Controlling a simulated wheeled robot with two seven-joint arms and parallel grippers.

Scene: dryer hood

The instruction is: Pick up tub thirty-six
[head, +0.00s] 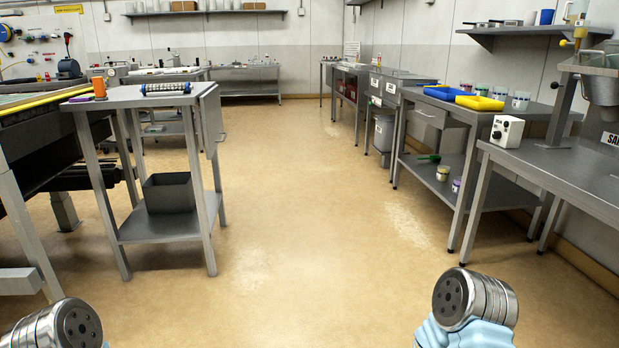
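Several small tubs are in the head view, on the right-hand bench. A row of them (520,100) stands along the back of its top. Two more stand on its lower shelf: a whitish tub with a greenish band (443,173) and a tub with a purple band (456,185). Any numbers on the tubs are too small to read, so I cannot tell which is tub thirty-six. Only round metal joints of my arms show at the bottom left and bottom right. Neither gripper is in view.
A nearer bench (560,160) carries a white box (507,131). A grey trolley (145,100) stands left. The floor (310,220) between is clear.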

